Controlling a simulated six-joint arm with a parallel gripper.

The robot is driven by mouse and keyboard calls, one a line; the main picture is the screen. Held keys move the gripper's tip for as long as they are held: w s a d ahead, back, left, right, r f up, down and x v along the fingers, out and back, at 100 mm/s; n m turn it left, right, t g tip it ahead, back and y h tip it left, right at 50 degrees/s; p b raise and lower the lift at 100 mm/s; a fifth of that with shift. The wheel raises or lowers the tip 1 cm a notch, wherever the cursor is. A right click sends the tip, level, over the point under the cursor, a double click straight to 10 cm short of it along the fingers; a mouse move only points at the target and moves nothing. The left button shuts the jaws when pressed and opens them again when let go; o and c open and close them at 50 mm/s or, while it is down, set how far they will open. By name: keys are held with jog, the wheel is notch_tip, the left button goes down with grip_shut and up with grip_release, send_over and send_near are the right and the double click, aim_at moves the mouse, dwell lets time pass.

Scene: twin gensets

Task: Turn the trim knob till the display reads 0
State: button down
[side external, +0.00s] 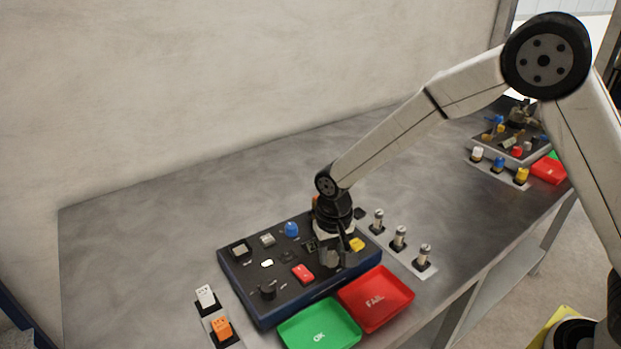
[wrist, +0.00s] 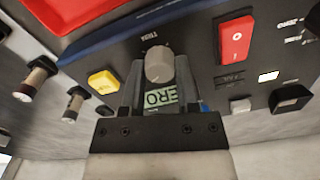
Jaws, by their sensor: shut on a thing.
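The trim knob (wrist: 158,62) is a grey round knob beside a TRIM label on the dark panel (side external: 262,313). My gripper (wrist: 159,75) is shut on the knob, with one finger on each side of it in the wrist view. In the side external view my gripper (side external: 338,250) reaches down to the panel's right part. A greenish display (wrist: 161,97) shows between my fingers in the wrist view.
A yellow button (wrist: 104,82) and a red rocker switch (wrist: 235,40) flank the knob. A red FAIL tray (side external: 377,298) and a green OK tray (side external: 320,329) lie along the panel's near edge. Several cylindrical parts (side external: 399,238) stand to the right.

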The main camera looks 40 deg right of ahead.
aim_at(333, 255)
dwell(0.3)
jog(key=shift+c, duration=1.7)
grip_release()
jog(key=shift+r, duration=0.1)
jog(key=shift+r, duration=3.85)
jog(key=shift+d, duration=0.1)
jog(key=s+d+f+n+t, duration=0.2)
jog(key=s+d+n, duration=0.1)
jog(key=s+d, duration=1)
jog(key=shift+s+d+t, duration=0.15)
jog(key=shift+s+t, duration=0.15)
jog(key=shift+s, duration=0.45)
